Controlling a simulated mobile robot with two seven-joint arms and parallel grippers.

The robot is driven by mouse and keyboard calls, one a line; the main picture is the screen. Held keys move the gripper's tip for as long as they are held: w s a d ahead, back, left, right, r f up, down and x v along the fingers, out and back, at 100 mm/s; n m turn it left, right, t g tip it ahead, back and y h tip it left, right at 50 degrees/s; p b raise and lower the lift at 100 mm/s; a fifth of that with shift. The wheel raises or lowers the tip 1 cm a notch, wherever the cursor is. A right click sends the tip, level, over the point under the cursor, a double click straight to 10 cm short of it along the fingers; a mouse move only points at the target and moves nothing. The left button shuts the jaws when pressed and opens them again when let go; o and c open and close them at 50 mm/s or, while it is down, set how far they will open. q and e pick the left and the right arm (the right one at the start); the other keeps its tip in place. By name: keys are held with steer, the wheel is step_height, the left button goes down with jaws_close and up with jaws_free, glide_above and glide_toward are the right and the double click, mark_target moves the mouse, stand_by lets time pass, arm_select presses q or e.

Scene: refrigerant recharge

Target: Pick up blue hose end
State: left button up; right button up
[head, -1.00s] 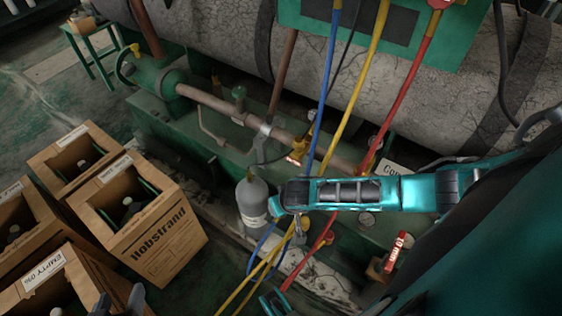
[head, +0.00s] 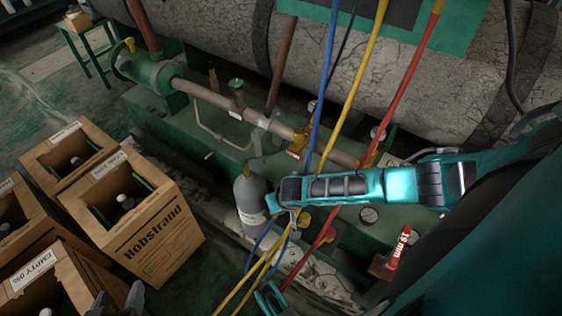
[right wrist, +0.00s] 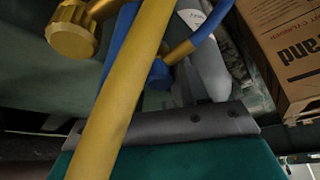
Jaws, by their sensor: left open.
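The blue hose (head: 328,85) hangs from above, passes behind my teal right arm and curves near the grey cylinder (head: 250,200). In the right wrist view a blue hose section (right wrist: 118,62) and a blue fitting (right wrist: 158,74) sit behind a thick yellow hose (right wrist: 125,90); I cannot tell which part is the hose end. A grey part of my right gripper (right wrist: 165,128) crosses the lower picture, close to the hoses; its jaw opening is unclear. My left gripper (head: 118,300) is open and empty at the bottom left, beside the cardboard boxes, away from the hoses.
Cardboard boxes holding cylinders, one marked Hobstrand (head: 155,228), stand at the left. A red hose (head: 408,75) hangs beside the yellow one. A pipe with valves (head: 215,105) runs along the green base in front of the large grey tank (head: 220,40). A red 19 mm item (head: 399,247) is at right.

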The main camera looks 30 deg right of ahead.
steer(key=c, duration=0.7)
